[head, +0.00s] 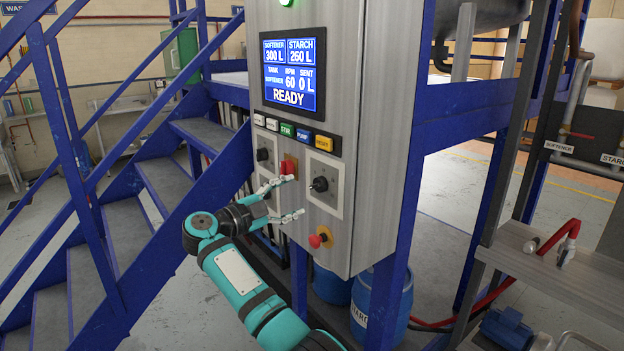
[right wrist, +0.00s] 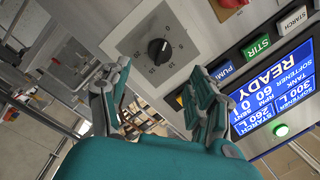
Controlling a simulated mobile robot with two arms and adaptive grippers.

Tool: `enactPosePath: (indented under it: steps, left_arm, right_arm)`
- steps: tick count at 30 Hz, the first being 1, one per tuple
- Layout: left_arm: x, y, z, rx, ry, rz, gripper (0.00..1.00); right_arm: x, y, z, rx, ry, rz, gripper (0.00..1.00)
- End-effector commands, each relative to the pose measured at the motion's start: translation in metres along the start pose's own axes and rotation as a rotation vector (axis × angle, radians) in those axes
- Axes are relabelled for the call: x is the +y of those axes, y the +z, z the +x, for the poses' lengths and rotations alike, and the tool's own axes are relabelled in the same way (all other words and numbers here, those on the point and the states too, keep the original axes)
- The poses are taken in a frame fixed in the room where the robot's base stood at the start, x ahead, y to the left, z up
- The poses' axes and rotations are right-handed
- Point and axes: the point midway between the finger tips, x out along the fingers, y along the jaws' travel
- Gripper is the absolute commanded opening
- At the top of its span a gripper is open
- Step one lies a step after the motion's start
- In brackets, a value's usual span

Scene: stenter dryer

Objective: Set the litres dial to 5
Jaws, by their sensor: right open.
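A black dial knob (head: 319,184) sits on a pale scale plate on the front of the grey control cabinet. A second black dial (head: 263,154) sits further left on the panel. I cannot tell from labels which one is the litres dial. My right gripper (head: 296,197) is open and empty, just in front and to the left of the nearer dial, apart from it. In the right wrist view the open fingers (right wrist: 159,76) frame the knob from below. My left gripper is not in view.
A red switch (head: 288,166) sits between the dials and a red emergency knob (head: 320,237) below. Several push buttons (head: 287,130) line the panel under a screen (head: 291,72) reading READY. Blue stairs (head: 150,200) stand left; a blue drum (head: 395,300) stands below.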

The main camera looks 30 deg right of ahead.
Motion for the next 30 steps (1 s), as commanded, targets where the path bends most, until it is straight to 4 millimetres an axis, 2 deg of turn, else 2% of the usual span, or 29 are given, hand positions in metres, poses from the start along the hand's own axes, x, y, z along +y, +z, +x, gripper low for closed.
enactPosePath:
  steps: [1,6,12,20,25,30]
  left_arm:
    - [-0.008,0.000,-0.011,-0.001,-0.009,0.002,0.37]
    - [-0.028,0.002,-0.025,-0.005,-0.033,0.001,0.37]
    - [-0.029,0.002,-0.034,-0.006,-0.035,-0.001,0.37]
    - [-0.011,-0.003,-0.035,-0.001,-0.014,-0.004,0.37]
    - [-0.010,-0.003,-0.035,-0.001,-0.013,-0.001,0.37]
    - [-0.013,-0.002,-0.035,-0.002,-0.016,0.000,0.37]
  right_arm:
    - [-0.004,-0.004,0.014,0.006,0.000,-0.003,0.62]
    - [-0.003,-0.003,0.048,0.005,-0.001,-0.003,0.62]
    - [-0.002,-0.002,0.073,0.003,-0.001,-0.001,0.62]
    - [0.000,0.000,0.082,0.001,-0.002,0.001,0.62]
    - [0.000,0.000,0.082,0.001,-0.001,0.001,0.60]
    - [0.000,0.000,0.082,0.001,-0.001,0.001,0.38]
